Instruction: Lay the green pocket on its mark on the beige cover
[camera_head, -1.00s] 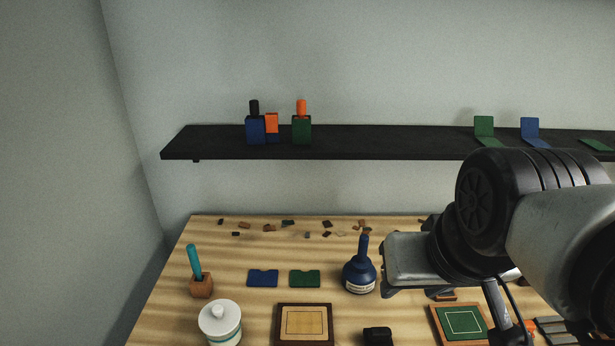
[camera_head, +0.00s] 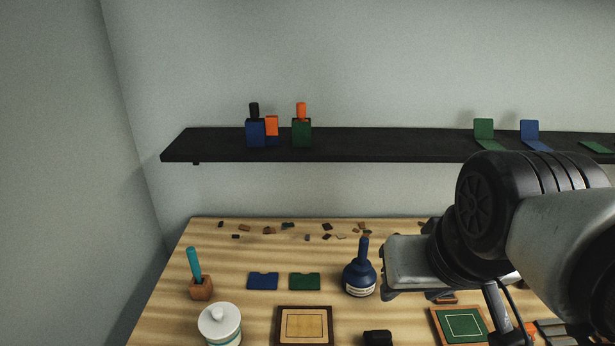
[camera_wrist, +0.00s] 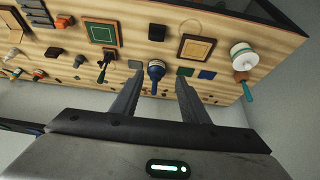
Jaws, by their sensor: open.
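The green pocket (camera_head: 304,281) is a small flat piece with a notched top edge, lying on the wooden table; it also shows in the wrist view (camera_wrist: 186,71). The beige cover (camera_head: 304,325) lies in a dark frame in front of it, with a thin rectangular outline as its mark. The cover is bare, and it shows in the wrist view too (camera_wrist: 197,48). My gripper (camera_wrist: 160,76) is open and empty, its two fingers pointing toward the table, apart from the pocket. In the head view my arm fills the right side and the fingertips cannot be made out.
A blue pocket (camera_head: 263,281) lies left of the green one. A blue bottle (camera_head: 359,278) stands to its right. A white jar (camera_head: 220,324), a teal-handled tool (camera_head: 194,265) and a framed green cover (camera_head: 462,324) are nearby. Scraps lie behind; a dark shelf (camera_head: 390,145) hangs above.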

